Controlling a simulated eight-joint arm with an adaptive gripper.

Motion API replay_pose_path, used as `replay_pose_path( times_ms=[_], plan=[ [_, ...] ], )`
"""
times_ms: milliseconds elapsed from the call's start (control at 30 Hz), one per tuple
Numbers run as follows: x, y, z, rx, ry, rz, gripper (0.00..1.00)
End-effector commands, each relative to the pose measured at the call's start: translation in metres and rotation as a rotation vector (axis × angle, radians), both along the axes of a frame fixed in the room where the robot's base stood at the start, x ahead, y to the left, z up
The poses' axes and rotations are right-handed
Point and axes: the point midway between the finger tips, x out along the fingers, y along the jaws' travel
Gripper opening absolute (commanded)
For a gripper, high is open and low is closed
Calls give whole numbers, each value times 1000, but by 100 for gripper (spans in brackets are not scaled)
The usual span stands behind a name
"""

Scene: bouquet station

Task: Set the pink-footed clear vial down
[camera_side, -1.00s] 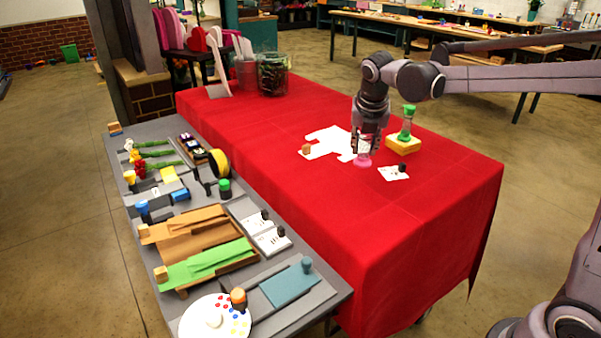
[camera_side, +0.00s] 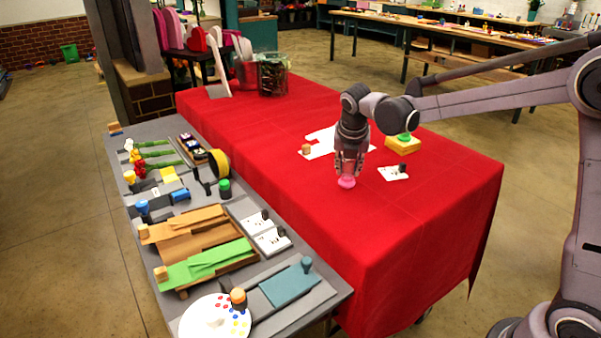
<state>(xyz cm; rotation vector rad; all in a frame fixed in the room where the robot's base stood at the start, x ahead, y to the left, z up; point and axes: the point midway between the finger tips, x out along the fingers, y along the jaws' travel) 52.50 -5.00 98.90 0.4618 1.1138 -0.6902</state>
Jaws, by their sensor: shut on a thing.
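The pink-footed clear vial shows mainly as its pink foot (camera_side: 346,182) below my fingers. Its clear body is hard to make out between them. My gripper (camera_side: 349,168) points down and is shut on the vial, over the bare red cloth of the table (camera_side: 300,200). The vial looks upright. I cannot tell whether the foot touches the cloth or hangs just above it.
A card with a dark peg (camera_side: 394,173) lies to the right. A yellow block (camera_side: 403,145) with a green-topped item (camera_side: 404,136) stands behind it. White paper (camera_side: 322,145) with a small wooden block (camera_side: 306,149) lies behind my gripper. The red cloth in front is clear.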

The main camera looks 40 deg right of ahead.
Motion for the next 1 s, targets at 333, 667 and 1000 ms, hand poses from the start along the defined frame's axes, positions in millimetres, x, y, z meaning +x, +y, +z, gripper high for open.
replay_pose_path(
  times_ms=[333,667,1000],
  plan=[
    [0,0,-3,0,0,0,50],
    [-2,2,7,0,0,1,50],
    [-19,20,66,0,0,1,50]
  ],
)
